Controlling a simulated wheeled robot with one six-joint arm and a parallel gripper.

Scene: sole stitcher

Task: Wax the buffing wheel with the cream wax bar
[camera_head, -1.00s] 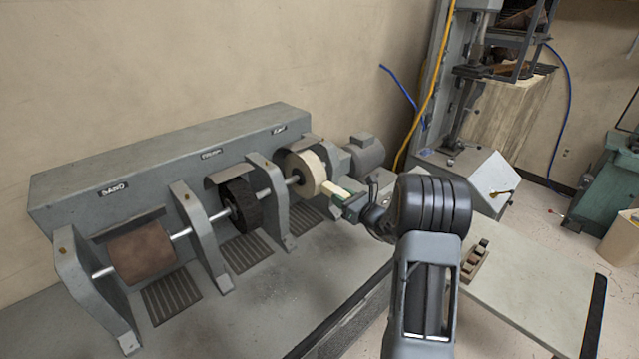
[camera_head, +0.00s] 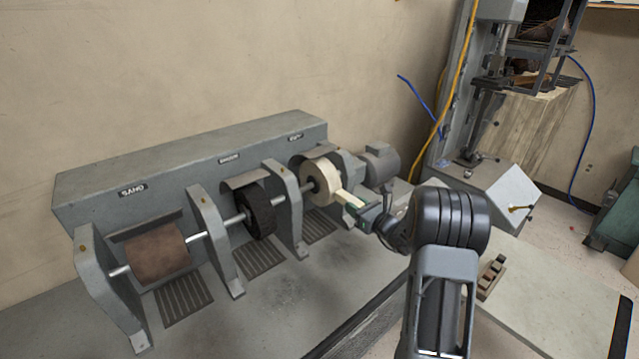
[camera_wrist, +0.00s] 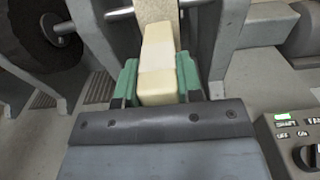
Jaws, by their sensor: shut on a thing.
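The cream wax bar (camera_head: 350,200) is held between the green jaws of my gripper (camera_head: 363,209), which is shut on its near part. In the wrist view the bar (camera_wrist: 158,52) sticks out ahead of the gripper (camera_wrist: 158,80). The pale buffing wheel (camera_head: 321,183) is the rightmost wheel on the shaft and is partly covered by a hood. The bar's far end is at the wheel's front face; it looks in contact, but a small gap cannot be ruled out. The wheel also shows at the top of the wrist view (camera_wrist: 155,10).
A black brush wheel (camera_head: 257,212) and a brown sanding drum (camera_head: 158,252) sit farther left, between grey brackets (camera_head: 287,208). A motor (camera_head: 379,163) stands right of the wheel. A control box (camera_wrist: 295,140) is at the wrist view's lower right. A small rack (camera_head: 491,277) lies on a table.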

